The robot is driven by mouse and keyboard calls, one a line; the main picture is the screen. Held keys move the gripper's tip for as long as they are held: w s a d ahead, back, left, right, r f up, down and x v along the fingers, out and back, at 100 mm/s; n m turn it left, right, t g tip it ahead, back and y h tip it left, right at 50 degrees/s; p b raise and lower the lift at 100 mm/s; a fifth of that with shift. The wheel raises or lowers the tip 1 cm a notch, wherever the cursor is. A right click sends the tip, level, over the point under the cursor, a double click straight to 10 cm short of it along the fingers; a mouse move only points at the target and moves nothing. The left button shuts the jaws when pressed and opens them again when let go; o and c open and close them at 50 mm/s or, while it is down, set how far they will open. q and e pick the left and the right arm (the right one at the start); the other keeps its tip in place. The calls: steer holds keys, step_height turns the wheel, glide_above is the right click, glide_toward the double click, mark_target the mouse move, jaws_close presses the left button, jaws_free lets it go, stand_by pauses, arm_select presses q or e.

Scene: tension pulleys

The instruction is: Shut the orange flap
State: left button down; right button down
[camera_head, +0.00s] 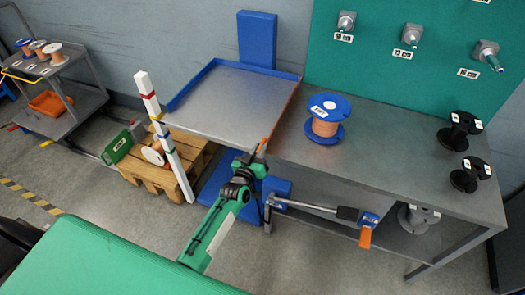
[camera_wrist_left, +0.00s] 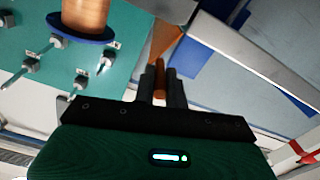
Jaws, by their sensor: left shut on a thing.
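The orange flap (camera_head: 284,114) shows as a thin orange strip along the right side of the grey, blue-rimmed tray (camera_head: 228,102), beside the workbench. Its angle is hard to tell from the head view. My left gripper (camera_head: 261,149) is at the near end of this strip, at the tray's front right corner. In the left wrist view, its dark fingers (camera_wrist_left: 161,82) are shut on a narrow orange piece of the flap. A wider orange part (camera_wrist_left: 165,38) shows just beyond the fingertips. My right gripper is not in view.
The workbench (camera_head: 375,160) holds a blue-flanged copper spool (camera_head: 326,118) and two black spools. A grey and black bar with a blue and orange end (camera_head: 366,228) juts out in front. A white post (camera_head: 165,138) stands left of the tray, near a wooden pallet (camera_head: 150,178).

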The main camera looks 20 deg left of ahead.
arm_select(q)
steer(key=shift+a+n, duration=0.45)
steer(key=shift+n, duration=0.5)
steer(key=shift+a+n, duration=0.4)
steer(key=shift+n, duration=0.55)
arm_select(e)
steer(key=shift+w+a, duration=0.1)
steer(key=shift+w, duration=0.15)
arm_select(q)
steer(key=c, duration=1.5)
jaws_free()
steer(key=shift+o, duration=0.2)
steer(key=shift+s, duration=0.1)
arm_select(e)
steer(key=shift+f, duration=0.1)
